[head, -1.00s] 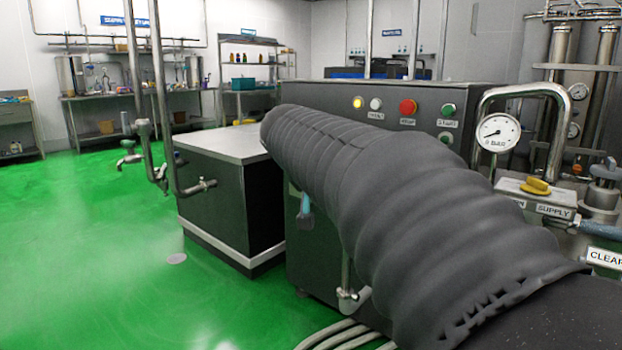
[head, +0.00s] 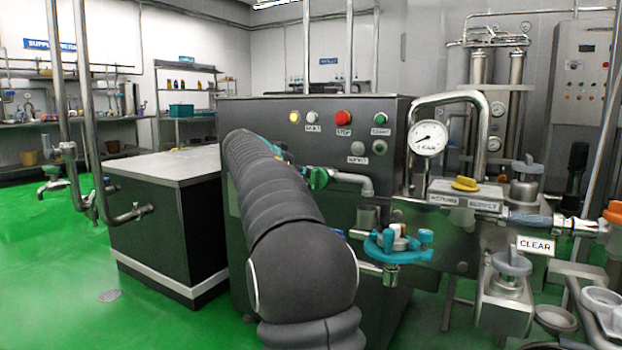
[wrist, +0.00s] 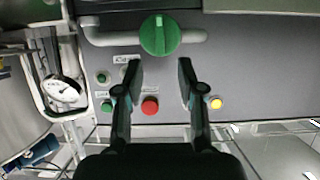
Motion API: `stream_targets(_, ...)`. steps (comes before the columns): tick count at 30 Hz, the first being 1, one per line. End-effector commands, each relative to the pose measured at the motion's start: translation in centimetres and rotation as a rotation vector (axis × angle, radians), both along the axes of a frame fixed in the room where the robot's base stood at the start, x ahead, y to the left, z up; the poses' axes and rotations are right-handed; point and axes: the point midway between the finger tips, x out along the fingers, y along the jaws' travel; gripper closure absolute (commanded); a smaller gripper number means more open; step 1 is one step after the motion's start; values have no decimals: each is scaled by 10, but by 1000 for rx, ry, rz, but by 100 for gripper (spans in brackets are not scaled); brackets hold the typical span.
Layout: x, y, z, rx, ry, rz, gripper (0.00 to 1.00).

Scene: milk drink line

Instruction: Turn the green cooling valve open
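The green valve (head: 318,178) sits on a horizontal pipe at the front of the dark machine, just right of my arm in the head view. In the wrist view the round green knob (wrist: 160,36) is near the top middle, and its raised grip bar stands across the pipe. My gripper (wrist: 159,78) is open and empty. Its two dark fingers point toward the knob, one to each side of it, with their tips short of it in the picture. I cannot tell the depth gap. In the head view my arm mostly hides the gripper.
The machine panel has a red stop button (head: 343,118), a yellow light (head: 294,117) and green buttons. A teal handwheel (head: 398,243) is right of my arm. A pressure gauge (head: 430,138) on a bent pipe and a yellow knob (head: 465,184) stand farther right. Green floor is open at left.

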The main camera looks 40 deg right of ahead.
Motion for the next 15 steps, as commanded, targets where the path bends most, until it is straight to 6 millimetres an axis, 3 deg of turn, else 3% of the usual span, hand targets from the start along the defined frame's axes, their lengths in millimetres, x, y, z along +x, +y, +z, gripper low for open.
stream_targets(9,20,-49,-22,0,2,-1,61)
stream_targets(15,27,-66,-29,1,0,0,61)
